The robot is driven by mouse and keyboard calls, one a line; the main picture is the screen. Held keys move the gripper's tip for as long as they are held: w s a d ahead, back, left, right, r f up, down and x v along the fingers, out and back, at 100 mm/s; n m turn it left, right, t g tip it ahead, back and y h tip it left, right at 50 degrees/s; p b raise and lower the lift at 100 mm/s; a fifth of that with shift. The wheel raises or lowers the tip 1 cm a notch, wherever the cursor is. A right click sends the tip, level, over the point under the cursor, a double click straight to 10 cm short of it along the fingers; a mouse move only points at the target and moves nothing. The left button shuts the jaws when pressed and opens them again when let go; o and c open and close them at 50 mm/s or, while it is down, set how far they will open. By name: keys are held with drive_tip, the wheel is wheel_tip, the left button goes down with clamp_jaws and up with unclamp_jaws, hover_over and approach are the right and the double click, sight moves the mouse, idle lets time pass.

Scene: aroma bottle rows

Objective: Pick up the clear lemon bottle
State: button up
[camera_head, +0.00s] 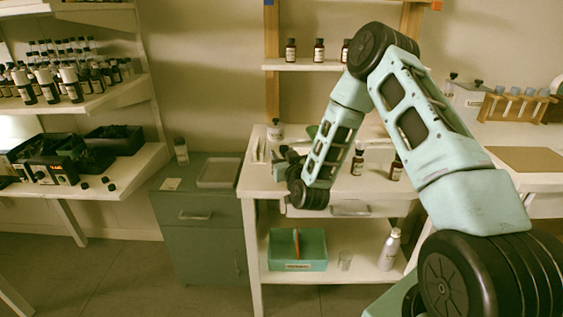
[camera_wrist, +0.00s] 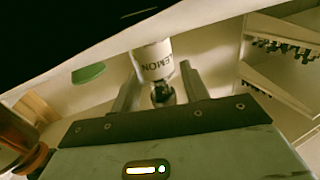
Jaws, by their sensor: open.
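The lemon bottle (camera_wrist: 154,62) shows in the wrist view with a white LEMON label, upside down in the picture, and a dark cap. It appears between the two fingers of my open gripper (camera_wrist: 160,74), with gaps visible on both sides. I cannot tell how deep it sits between them. In the head view a small white-labelled bottle with a dark cap (camera_head: 276,131), likely the same one, stands upright at the back left of the white worktop (camera_head: 256,172). My gripper (camera_head: 279,153) is low over the worktop just in front of it, partly hidden by my arm.
Amber bottles (camera_head: 396,168) stand on the worktop right of my wrist; an amber one (camera_wrist: 18,132) is close at the wrist view's left edge. A shelf (camera_head: 300,64) with dark bottles hangs above.

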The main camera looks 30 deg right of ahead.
clamp_jaws()
drive_tip(key=shift+s, duration=0.1)
